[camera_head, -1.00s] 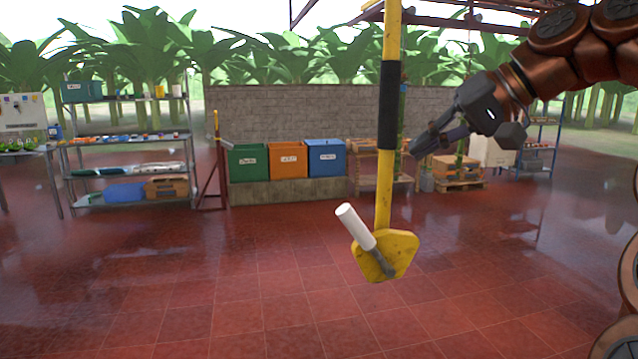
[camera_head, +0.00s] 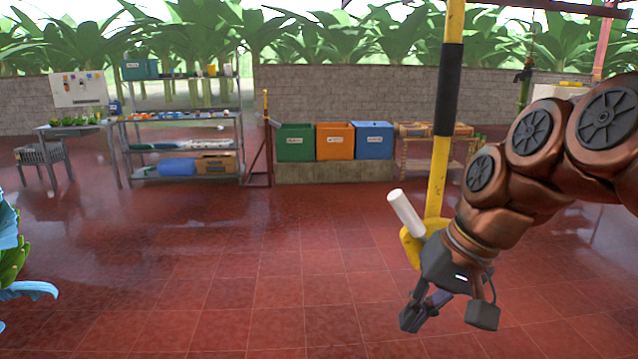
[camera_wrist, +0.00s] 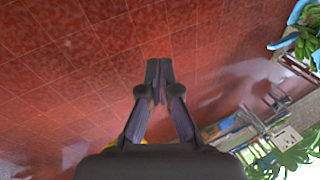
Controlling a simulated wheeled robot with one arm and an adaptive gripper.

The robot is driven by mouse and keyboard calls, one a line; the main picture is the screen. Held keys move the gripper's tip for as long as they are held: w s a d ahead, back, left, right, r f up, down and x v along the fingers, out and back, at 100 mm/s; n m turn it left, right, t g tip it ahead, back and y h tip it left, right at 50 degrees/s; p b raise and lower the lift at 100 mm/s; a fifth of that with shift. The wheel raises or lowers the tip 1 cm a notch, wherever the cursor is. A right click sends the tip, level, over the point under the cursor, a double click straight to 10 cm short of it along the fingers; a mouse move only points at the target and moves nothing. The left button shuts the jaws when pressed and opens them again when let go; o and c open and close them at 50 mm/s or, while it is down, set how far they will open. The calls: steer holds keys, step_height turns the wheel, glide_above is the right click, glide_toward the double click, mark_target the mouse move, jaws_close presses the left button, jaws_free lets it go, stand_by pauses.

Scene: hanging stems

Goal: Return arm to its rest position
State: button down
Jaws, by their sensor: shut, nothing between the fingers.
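My gripper (camera_head: 417,318) hangs at the lower right in the head view, at the end of my copper-coloured arm, pointing down and a little left. In the wrist view my gripper (camera_wrist: 159,68) has its fingertips together with nothing between them, above the red tiled floor. A yellow pole (camera_head: 438,180) with a black sleeve stands behind my arm in the head view. Its yellow foot plate and a white cylinder (camera_head: 406,213) are near my wrist; the wrist partly hides the plate. I cannot tell whether they touch my arm.
Green (camera_head: 296,143), orange (camera_head: 335,141) and blue (camera_head: 373,140) bins stand on a ledge at the back. A metal shelf (camera_head: 183,148) and a table (camera_head: 75,128) stand at the left. A blue and green leafy thing (camera_head: 12,255) is at the left edge. The middle floor is clear.

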steer(key=s+d+f+g+h, duration=0.1)
steer(key=s+d+f+h, duration=0.1)
steer(key=s+f, duration=0.7)
steer(key=s+d+f+n+g+h, duration=0.1)
steer(key=s+d+f+g+h, duration=0.1)
steer(key=s+f, duration=0.6)
steer(key=shift+s+d+f+p, duration=0.3)
steer(key=shift+s+d+f, duration=0.15)
steer(key=shift+d, duration=0.1)
steer(key=c, duration=1.9)
jaws_free()
